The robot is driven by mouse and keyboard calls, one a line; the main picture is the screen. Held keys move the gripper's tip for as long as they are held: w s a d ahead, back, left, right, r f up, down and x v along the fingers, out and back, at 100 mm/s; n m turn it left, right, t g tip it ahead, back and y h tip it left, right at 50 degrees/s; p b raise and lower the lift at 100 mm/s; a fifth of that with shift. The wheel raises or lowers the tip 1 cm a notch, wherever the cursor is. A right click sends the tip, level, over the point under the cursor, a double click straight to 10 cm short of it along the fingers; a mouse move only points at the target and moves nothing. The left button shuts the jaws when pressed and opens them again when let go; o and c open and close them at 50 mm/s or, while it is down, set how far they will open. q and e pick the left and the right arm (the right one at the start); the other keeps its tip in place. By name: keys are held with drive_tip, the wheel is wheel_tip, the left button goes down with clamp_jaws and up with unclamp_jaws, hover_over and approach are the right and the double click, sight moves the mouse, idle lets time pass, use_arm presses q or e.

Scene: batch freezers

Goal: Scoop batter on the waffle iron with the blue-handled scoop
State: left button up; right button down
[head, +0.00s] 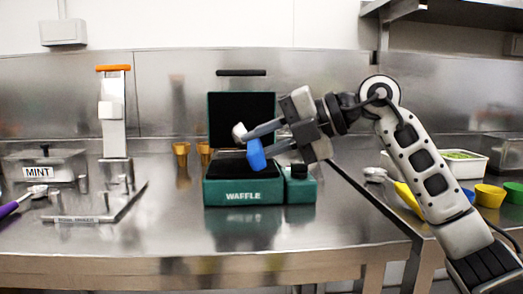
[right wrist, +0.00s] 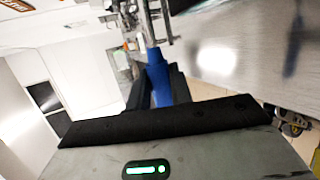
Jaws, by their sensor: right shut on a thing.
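The waffle iron (head: 243,192) is a dark green box labelled WAFFLE, in the middle of the steel counter, with its black lid raised. My right gripper (head: 247,136) reaches in from the right and is in front of the raised lid, above the iron. It is shut on the blue handle of the scoop (head: 256,154). In the right wrist view the blue handle (right wrist: 157,75) sits between the fingers. The scoop's bowl is hard to make out, so I cannot tell whether it holds batter. My left gripper is not in view.
A MINT container (head: 45,166) and a purple-handled scoop (head: 14,206) are at left. A stand with an orange top (head: 113,110) and brown cones (head: 181,149) stand behind. At right are a yellow-handled scoop (head: 408,197), coloured cups (head: 489,195) and a white tub (head: 462,167). The front middle counter is clear.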

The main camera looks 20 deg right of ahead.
drive_tip(key=shift+d+f+t+y+b, duration=0.1)
drive_tip(key=shift+f+t+y+b, duration=0.4)
drive_tip(key=shift+b, duration=0.65)
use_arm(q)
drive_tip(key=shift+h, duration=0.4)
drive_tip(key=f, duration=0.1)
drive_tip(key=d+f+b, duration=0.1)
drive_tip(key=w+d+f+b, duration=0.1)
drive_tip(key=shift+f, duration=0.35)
use_arm(e)
drive_tip(key=shift+d+r+m+y, duration=0.1)
drive_tip(key=shift+m+y, duration=0.3)
drive_tip(key=shift+y, duration=0.4)
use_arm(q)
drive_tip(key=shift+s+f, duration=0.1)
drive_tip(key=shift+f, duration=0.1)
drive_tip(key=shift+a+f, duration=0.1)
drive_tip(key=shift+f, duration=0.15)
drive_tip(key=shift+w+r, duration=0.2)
use_arm(e)
drive_tip(key=shift+s, duration=0.15)
